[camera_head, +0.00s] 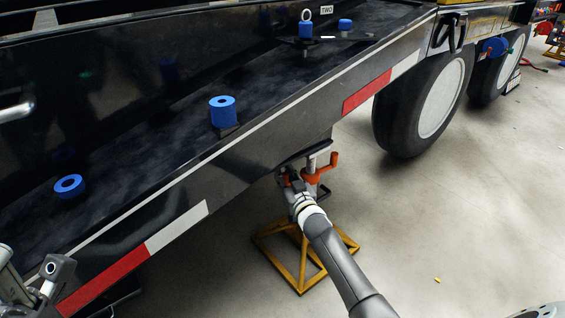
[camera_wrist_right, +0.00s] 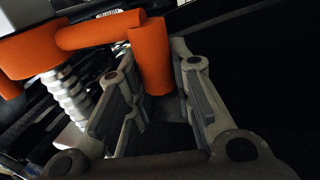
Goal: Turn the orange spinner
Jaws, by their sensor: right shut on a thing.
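The orange spinner (camera_head: 325,169) sits on a jack stand under the trailer's side edge. In the right wrist view, the spinner (camera_wrist_right: 95,38) has a hub on a threaded metal post, and an arm leading to an upright handle. My right gripper (camera_head: 289,181) is at the left side of the spinner in the head view. In the wrist view, my right gripper (camera_wrist_right: 152,75) has its fingers on both sides of the handle, shut on it. Part of my left arm shows at the head view's lower left corner; its fingers cannot be made out.
The stand's yellow base (camera_head: 299,289) rests on the concrete floor. Blue cylinders (camera_head: 223,111) stand on the black trailer frame (camera_head: 150,145) above. A large tyre (camera_head: 396,117) is beyond the spinner. The floor to the right is mostly clear, with a small yellow piece (camera_head: 437,280).

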